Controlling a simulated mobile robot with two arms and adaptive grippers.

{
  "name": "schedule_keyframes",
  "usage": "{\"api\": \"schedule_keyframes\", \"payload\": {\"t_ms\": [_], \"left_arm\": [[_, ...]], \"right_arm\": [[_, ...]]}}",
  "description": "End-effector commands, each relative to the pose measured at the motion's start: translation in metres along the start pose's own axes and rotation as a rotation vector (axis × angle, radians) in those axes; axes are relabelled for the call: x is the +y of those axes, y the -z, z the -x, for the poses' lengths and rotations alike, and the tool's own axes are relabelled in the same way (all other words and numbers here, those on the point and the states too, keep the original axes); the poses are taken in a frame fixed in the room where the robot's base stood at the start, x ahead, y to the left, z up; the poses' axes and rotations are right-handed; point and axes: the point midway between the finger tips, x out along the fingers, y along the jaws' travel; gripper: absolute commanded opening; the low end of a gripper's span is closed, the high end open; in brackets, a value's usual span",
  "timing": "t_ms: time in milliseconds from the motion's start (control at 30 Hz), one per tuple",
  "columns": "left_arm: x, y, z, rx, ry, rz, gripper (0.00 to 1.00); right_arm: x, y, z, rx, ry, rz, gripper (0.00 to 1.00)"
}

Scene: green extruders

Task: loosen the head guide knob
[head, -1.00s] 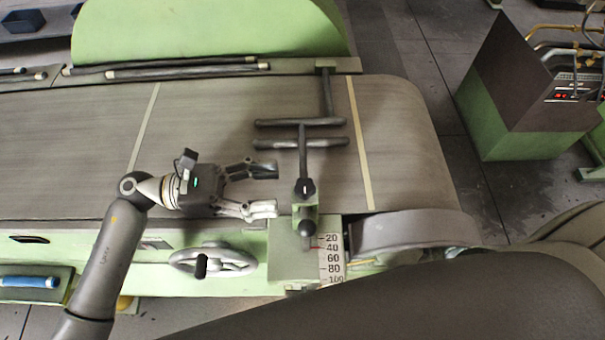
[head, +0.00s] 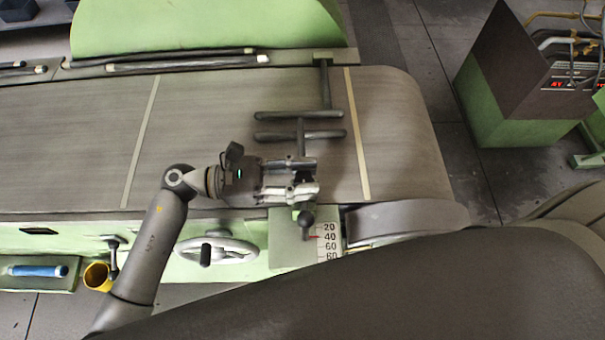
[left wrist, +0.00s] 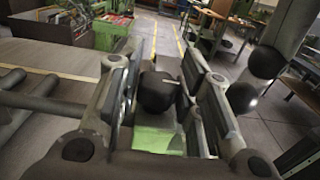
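The head guide knob (head: 303,176) is a dark rounded knob on the near guide's post at the belt's front edge. In the left wrist view it shows as a black ball (left wrist: 157,91) above a light green block (left wrist: 158,139). My right gripper is not in view.
Two dark T-shaped guide bars (head: 299,135) lie over the grey belt (head: 200,130). Below the knob are a ball-ended lever (head: 306,218) and a number scale (head: 328,242).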

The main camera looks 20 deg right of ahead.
Motion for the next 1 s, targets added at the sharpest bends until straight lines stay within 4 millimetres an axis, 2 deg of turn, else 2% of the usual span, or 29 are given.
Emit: {"api": "schedule_keyframes", "payload": {"t_ms": [33, 133, 367, 567, 767, 1000], "left_arm": [[0.000, 0.000, 0.000, 0.000, 0.001, 0.000, 0.22], [0.000, 0.000, 0.000, 0.000, 0.001, 0.000, 0.09], [-0.001, 0.001, 0.000, 0.001, -0.020, 0.000, 0.09], [-0.002, 0.001, 0.000, 0.000, -0.105, 0.000, 0.09], [-0.003, 0.000, 0.000, -0.001, -0.258, 0.001, 0.09], [-0.003, -0.003, 0.000, -0.001, -0.463, 0.003, 0.09]], "right_arm": [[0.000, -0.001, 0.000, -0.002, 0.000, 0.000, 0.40], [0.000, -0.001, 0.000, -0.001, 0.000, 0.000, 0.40], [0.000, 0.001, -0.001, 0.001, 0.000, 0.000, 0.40], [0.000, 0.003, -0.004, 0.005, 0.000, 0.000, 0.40], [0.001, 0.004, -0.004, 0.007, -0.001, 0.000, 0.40], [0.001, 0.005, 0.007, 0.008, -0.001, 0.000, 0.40]]}}
